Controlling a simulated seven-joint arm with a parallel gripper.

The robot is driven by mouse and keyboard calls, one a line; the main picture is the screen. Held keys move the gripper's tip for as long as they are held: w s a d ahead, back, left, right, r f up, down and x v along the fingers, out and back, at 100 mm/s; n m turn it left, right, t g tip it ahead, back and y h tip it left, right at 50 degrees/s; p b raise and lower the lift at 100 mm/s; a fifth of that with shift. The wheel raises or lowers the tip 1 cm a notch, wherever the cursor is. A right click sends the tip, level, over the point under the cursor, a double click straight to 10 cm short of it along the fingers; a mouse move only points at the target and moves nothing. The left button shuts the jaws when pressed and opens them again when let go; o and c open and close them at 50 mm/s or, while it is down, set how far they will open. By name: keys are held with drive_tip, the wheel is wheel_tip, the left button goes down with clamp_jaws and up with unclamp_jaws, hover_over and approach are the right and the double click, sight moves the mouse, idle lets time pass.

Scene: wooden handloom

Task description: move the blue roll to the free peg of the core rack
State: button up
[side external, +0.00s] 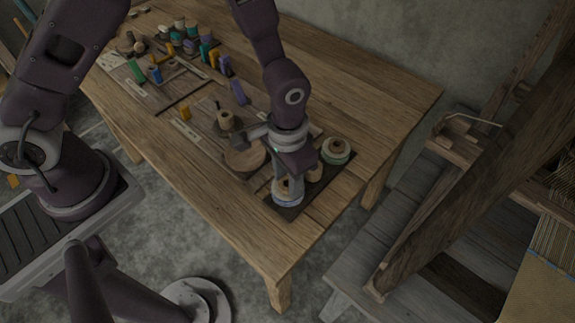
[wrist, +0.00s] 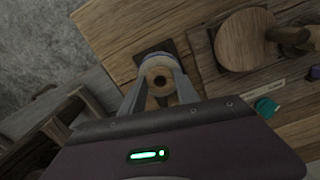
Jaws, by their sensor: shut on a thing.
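The blue roll (side external: 288,198) is at the front right of the table, under my gripper (side external: 289,181). It has a pale wooden core and a bluish band. In the wrist view, the blue roll (wrist: 146,58) is seen end-on between the two fingers of my gripper (wrist: 157,66), which are shut on it. The core rack appears to be the dark board (side external: 289,212) at the table's right end. I cannot make out a free peg, nor whether the roll touches the board.
A round wooden disc (side external: 244,159) lies left of my gripper, with a wooden spool (side external: 225,118) on a dark base behind it. Several coloured spools (side external: 191,46) crowd the far left. The loom (side external: 470,170) stands to the right. The table's back right is clear.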

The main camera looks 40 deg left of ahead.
drive_tip(key=shift+f, duration=0.85)
drive_tip(key=shift+f, duration=0.1)
drive_tip(key=shift+f, duration=0.4)
drive_tip(key=shift+f, duration=0.2)
drive_tip(key=o, duration=1.5)
drive_tip(key=shift+o, duration=0.2)
wheel_tip(320, 180, up, 7)
